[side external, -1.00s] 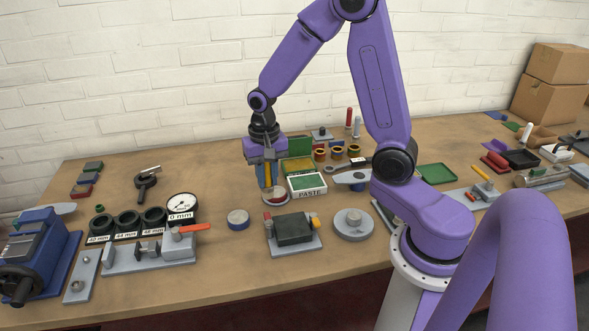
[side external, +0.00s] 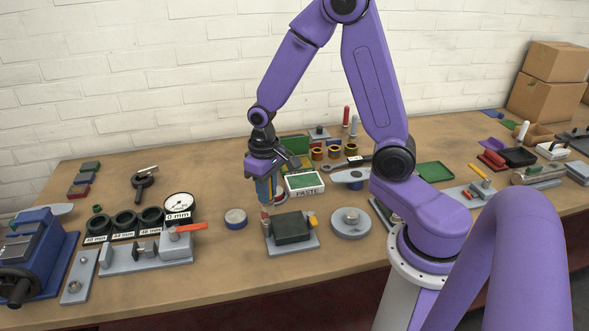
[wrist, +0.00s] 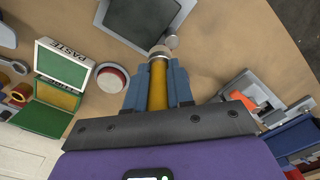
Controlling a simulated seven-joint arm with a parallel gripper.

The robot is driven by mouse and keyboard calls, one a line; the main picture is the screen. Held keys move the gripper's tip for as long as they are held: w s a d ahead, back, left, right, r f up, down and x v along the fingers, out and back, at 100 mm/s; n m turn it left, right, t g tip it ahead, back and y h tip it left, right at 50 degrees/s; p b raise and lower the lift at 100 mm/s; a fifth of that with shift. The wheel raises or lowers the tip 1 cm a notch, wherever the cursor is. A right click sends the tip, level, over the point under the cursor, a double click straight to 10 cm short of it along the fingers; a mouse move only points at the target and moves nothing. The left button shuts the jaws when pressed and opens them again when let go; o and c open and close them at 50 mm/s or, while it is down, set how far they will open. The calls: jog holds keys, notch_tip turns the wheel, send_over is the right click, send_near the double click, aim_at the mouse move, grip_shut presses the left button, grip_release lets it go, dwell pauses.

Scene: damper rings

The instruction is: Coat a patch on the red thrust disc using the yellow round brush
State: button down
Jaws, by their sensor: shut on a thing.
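My gripper (wrist: 158,88) is shut on the yellow round brush (wrist: 157,85), whose handle stands between the blue fingers with its pale round tip pointing away from the wrist. In the side external view my gripper (side external: 264,190) holds the brush pointing down, just behind and left of a dark block fixture. The red thrust disc (wrist: 112,76), with a pale top and red rim, lies left of the brush tip in the wrist view, apart from it. In the side view it is mostly hidden behind my gripper. Whether a patch is coated cannot be told.
An open green-lidded box labelled PASTE (side external: 305,182) stands right of my gripper. The dark block fixture (side external: 291,229) is close in front. A blue-rimmed disc (side external: 236,218) lies to the left and a round grey plate (side external: 351,223) to the right.

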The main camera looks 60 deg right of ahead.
jog(key=shift+w, duration=0.1)
jog(key=w+d, duration=0.4)
jog(key=d, duration=1)
jog(key=w+d, duration=0.4)
jog(key=d, duration=1)
jog(key=shift+f, duration=2.5)
jog(key=shift+a+f, duration=0.1)
jog(key=shift+f, duration=0.55)
jog(key=shift+r, duration=0.1)
notch_tip(320, 180, up, 7)
